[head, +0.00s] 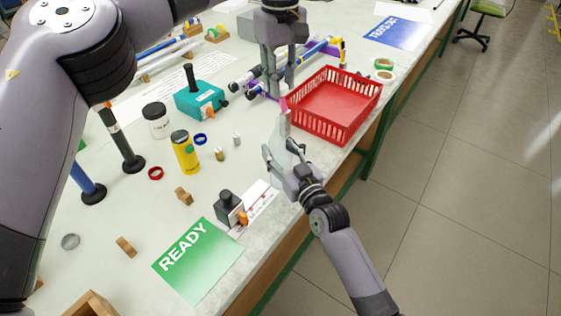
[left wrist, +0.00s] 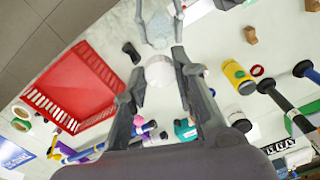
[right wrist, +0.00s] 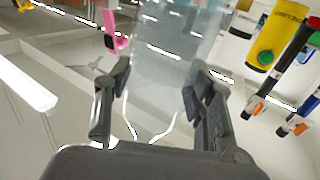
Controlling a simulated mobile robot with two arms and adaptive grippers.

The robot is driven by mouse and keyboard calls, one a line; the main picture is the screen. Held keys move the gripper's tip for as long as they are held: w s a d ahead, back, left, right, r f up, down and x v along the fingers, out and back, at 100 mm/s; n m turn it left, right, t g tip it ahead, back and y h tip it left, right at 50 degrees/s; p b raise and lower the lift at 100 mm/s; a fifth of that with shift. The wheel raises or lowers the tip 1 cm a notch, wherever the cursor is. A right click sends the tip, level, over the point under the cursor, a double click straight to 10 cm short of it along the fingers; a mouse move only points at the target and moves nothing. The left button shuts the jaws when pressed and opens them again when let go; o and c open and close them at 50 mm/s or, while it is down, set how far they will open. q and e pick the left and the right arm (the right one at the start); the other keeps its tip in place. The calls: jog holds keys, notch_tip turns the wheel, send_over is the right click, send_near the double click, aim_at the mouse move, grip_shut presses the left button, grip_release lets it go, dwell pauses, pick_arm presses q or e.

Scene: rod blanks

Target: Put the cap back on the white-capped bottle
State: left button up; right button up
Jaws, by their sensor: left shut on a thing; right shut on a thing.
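My right gripper (head: 284,160) is shut on a translucent pale bottle (right wrist: 165,45), held near the front edge of the table. The bottle also shows in the left wrist view (left wrist: 158,28). My left gripper (left wrist: 160,86) is shut on a round white cap (left wrist: 160,72), which sits between its fingertips. In the head view the left gripper (head: 271,92) is above and slightly left of the bottle's narrow top. The cap is not clear in the head view, so I cannot tell whether it touches the bottle.
A red basket (head: 341,130) stands close right of both grippers. A yellow bottle (head: 184,155), a dark-lidded jar (head: 157,124) and a teal device (head: 201,101) stand to the left. A black-topped block (head: 228,208) and a green READY sheet (head: 198,262) are at the front.

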grip_shut()
pick_arm(q)
send_over(281, 118)
jog(key=shift+f, duration=2.45)
jog(key=shift+f, duration=0.9)
jog(key=shift+f, duration=0.55)
